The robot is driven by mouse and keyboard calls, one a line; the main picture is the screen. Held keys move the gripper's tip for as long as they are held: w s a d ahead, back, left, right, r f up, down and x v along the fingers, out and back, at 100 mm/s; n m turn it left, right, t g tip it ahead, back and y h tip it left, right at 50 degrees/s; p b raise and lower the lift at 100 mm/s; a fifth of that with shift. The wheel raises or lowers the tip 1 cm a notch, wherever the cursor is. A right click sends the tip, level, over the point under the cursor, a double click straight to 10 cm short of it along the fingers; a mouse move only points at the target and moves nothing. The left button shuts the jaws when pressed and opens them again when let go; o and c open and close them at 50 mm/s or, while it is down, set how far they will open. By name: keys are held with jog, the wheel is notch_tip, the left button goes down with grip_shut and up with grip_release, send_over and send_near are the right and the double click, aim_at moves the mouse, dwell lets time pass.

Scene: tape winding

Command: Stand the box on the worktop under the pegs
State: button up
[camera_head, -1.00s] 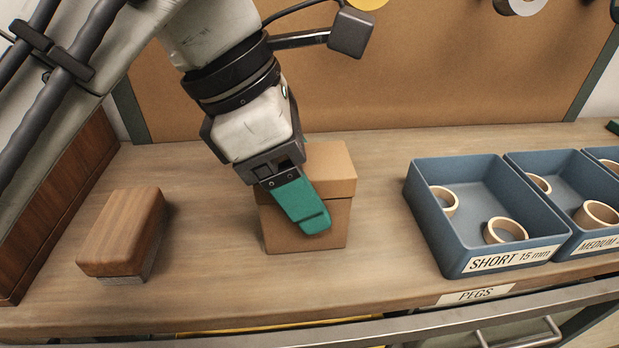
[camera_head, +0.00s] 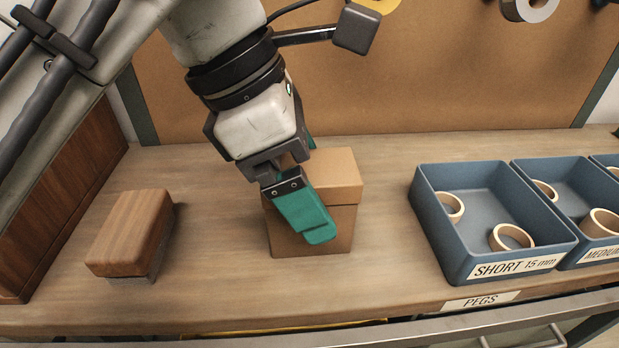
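The box (camera_head: 340,215), a brown carton with a lid, stands upright on the wooden worktop (camera_head: 210,285), in front of the brown back panel. My gripper (camera_head: 311,190) is at the box's upper left. One teal finger reaches down across the box's front face. A bit of the other teal finger shows behind the hand, near the box's top far edge. The fingers are spread apart, and the rear fingertip is hidden. I cannot tell whether the fingers touch the box. Of the pegs, only rolls at the top edge show: a grey roll (camera_head: 541,8) and part of a yellow one (camera_head: 382,5).
A wooden block with a grey underside (camera_head: 132,232) lies left of the box. Blue bins (camera_head: 447,238) holding tape rings stand to the right, the nearest labelled SHORT 15 mm. Bare worktop separates box and bins.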

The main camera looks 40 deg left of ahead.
jog(key=p+v, duration=0.3)
jog(key=v, duration=0.8)
jog(key=shift+r, duration=0.2)
jog(key=shift+s, duration=0.1)
